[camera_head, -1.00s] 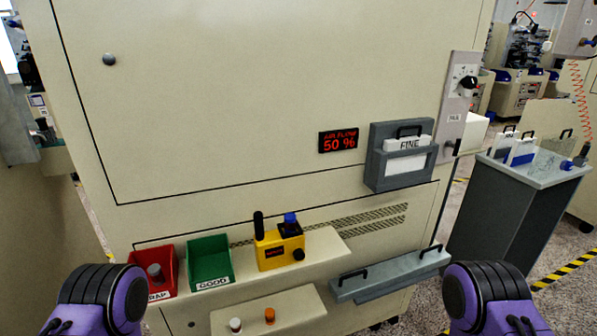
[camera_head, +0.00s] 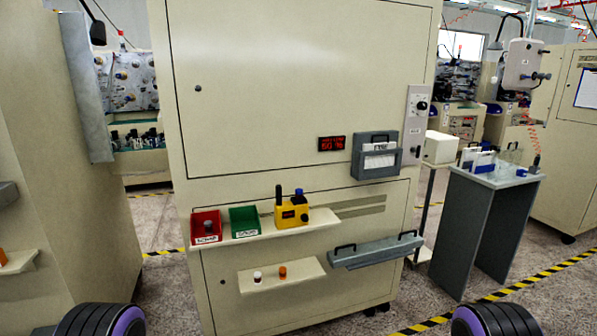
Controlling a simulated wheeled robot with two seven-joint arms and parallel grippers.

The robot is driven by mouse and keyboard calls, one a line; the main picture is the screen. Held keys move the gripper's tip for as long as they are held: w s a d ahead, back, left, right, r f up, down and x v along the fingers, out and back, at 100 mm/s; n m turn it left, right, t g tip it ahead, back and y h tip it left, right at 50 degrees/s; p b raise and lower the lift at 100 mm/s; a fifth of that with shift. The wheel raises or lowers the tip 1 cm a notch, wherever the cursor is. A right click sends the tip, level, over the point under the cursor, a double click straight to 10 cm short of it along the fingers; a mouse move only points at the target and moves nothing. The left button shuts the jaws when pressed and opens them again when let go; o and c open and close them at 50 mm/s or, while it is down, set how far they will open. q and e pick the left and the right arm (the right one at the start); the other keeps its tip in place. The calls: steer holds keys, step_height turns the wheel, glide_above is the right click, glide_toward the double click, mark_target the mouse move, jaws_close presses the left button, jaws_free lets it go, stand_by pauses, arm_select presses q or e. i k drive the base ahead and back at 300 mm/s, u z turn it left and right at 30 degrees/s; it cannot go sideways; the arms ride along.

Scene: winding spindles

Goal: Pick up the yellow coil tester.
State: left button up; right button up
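The yellow coil tester (camera_head: 291,215) sits on a cream shelf (camera_head: 327,219) on the front of the large cabinet. It has a black upright post, a blue-topped part on top and a dark knob on its right side. It stands right of the green bin (camera_head: 245,222). Only rounded black and purple parts of my two arms show at the bottom left and bottom right edges. Both grippers are out of view, and nothing of mine touches the tester.
A red bin (camera_head: 206,227) stands left of the green one. A lower shelf (camera_head: 283,276) holds a white and an orange spool. A grey tray (camera_head: 376,250) juts out at right. A grey side table (camera_head: 497,179) stands further right. Floor shows on both sides of the cabinet.

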mark_target(287, 214)
steer(key=z, duration=0.65)
steer(key=i, duration=1.5)
steer(key=u, duration=0.4)
